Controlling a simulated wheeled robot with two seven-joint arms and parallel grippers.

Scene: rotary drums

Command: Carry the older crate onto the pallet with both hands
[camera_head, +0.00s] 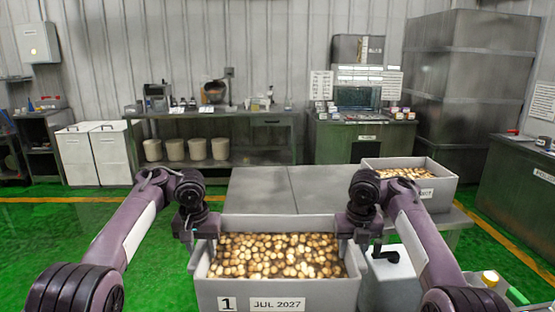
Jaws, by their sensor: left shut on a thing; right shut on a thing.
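A grey crate (207,292) filled with pale brown, mushroom-like pieces is in front of me, labelled "1" and "JUL 2027". My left gripper (196,236) is shut on its left wall near the rim, and my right gripper (358,238) is shut on its right wall. The crate looks level; its underside is out of view. A second grey crate (442,186) with similar contents stands on the right of the grey table behind; its label is too small to read surely. I cannot make out a pallet.
The grey table (262,192) has a bare top left of the second crate. A white container (396,283) with a black top is right of the held crate. Green floor (60,235) is open at left.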

